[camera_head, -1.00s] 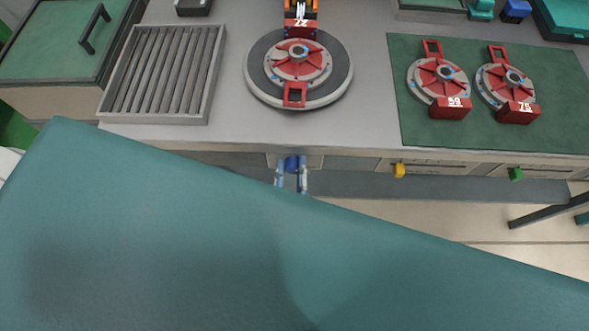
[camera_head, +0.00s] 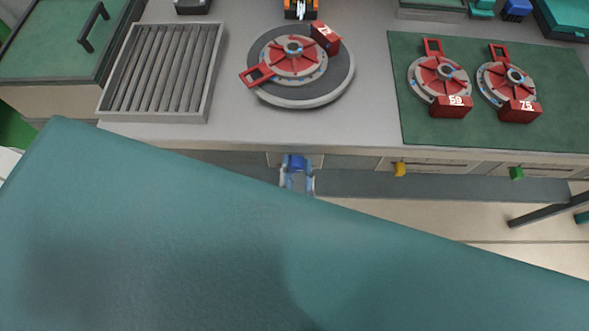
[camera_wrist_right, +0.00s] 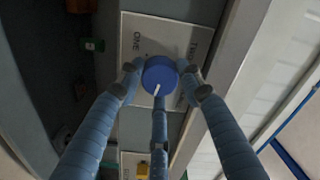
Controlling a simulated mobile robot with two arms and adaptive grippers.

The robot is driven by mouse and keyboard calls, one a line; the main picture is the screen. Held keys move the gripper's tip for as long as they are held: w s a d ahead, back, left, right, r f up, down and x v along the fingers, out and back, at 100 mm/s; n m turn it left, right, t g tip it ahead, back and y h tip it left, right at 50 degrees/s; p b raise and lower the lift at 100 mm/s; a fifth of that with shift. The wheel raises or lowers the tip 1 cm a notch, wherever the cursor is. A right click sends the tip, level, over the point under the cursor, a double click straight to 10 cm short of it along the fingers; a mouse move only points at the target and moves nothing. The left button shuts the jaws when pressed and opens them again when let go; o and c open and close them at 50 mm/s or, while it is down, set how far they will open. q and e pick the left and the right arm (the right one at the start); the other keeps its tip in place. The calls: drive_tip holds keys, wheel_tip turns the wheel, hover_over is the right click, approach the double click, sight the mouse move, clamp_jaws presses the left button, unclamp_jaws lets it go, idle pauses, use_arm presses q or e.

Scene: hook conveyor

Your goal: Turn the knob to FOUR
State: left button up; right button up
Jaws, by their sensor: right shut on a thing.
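The blue knob (camera_wrist_right: 160,75) sits on a pale label plate (camera_wrist_right: 150,40) in the right wrist view. A short white pointer mark on it points toward the bottom of that view. The word ONE is readable left of the knob; a label at the upper right is partly hidden. My right gripper (camera_wrist_right: 161,71) is shut on the knob, one finger on each side. In the head view the knob (camera_head: 297,161) is a small blue patch at the bench front, with my right gripper (camera_head: 298,178) at it. My left gripper is not in view.
A turntable (camera_head: 335,91) on the bench carries a red and grey disc (camera_head: 293,62). Two similar discs, 59 (camera_head: 440,79) and 75 (camera_head: 507,86), lie on a green mat (camera_head: 560,100). A roller tray (camera_head: 208,95) stands left. Yellow (camera_head: 399,169) and green (camera_head: 516,173) knobs are on the bench front.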

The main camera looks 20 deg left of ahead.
drive_tip(key=m, duration=0.2)
drive_tip(key=m+b, duration=0.1)
drive_tip(key=m, duration=0.1)
drive_tip(key=shift+w+d+r, duration=0.15)
drive_tip(key=shift+w+r, duration=0.1)
drive_tip(key=shift+r, duration=0.1)
drive_tip(key=shift+d+f+m+b, duration=0.15)
drive_tip(key=shift+m+b, duration=0.45)
drive_tip(key=shift+m, duration=1.3)
drive_tip(key=o, duration=1.1)
drive_tip(key=shift+o, duration=0.2)
drive_tip(key=shift+d+f, duration=0.1)
drive_tip(key=shift+f, duration=0.05)
drive_tip(key=shift+s+a, duration=0.15)
drive_tip(key=shift+a, duration=0.05)
